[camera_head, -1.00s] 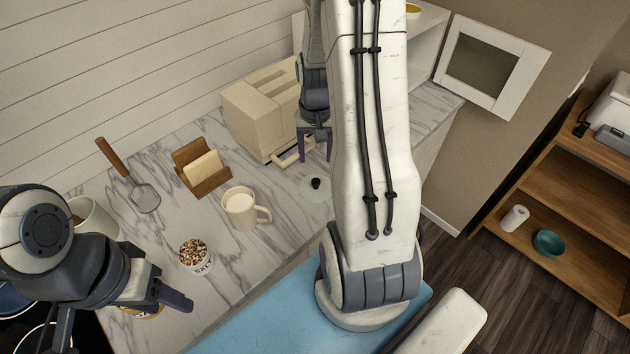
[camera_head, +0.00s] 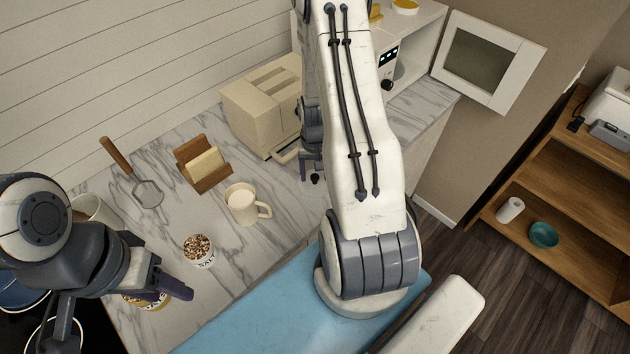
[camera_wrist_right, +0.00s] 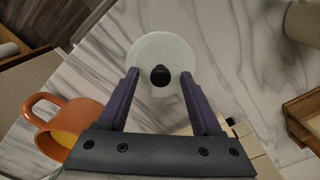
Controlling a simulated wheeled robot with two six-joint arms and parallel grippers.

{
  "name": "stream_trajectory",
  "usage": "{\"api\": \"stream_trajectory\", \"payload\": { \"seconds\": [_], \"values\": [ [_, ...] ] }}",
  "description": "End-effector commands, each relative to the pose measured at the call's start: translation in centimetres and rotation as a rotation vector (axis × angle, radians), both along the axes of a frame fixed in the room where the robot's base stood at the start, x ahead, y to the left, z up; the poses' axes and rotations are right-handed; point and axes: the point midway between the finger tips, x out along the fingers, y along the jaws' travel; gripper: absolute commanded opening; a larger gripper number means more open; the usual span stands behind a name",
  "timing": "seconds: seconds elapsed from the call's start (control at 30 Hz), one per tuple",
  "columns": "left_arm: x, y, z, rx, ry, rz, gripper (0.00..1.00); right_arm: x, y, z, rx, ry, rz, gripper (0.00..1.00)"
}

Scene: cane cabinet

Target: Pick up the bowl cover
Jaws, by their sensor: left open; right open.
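The bowl cover is a round, clear lid with a black knob, lying on the marble counter. In the right wrist view the bowl cover (camera_wrist_right: 150,48) is at the top middle, with its knob (camera_wrist_right: 160,76) between the open fingertips of my right gripper (camera_wrist_right: 160,78). I cannot tell whether the fingers touch the lid. In the head view the knob (camera_head: 315,179) shows just below my right gripper (camera_head: 311,168), and my right arm hides part of the lid. My left gripper (camera_head: 172,290) is open and empty at the lower left, near the counter's front edge.
A toaster (camera_head: 262,105) stands behind the lid. An orange mug (camera_wrist_right: 75,118) is close to my right gripper in the wrist view.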

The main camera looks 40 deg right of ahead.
Motion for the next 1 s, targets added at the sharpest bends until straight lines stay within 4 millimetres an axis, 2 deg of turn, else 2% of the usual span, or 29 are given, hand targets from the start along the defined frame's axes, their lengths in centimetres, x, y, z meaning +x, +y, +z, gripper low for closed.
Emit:
{"api": "stream_trajectory", "payload": {
  "seconds": [0.1,0.27,0.3,0.73,0.87,1.0],
  "values": [
    [0.0,0.0,0.0,0.000,0.000,0.000,0.50,0.0,0.0,0.0,0.000,0.000,0.000,0.67],
    [0.0,0.0,0.0,0.000,0.000,0.000,0.50,0.0,0.0,0.0,0.000,0.000,0.000,0.05],
    [0.0,0.0,0.0,0.000,0.000,0.000,0.50,0.0,0.0,0.0,0.000,0.000,0.000,0.00],
    [0.0,0.0,-0.3,0.000,0.000,0.001,0.50,0.0,0.0,0.5,-0.001,-0.001,0.000,0.00],
    [0.0,0.0,-0.8,0.000,0.000,0.001,0.50,0.1,-0.1,1.6,-0.002,-0.004,0.000,0.00],
    [0.0,0.0,-1.7,0.000,0.000,0.003,0.50,0.2,-0.1,3.7,-0.003,-0.007,0.001,0.00]
  ]
}}
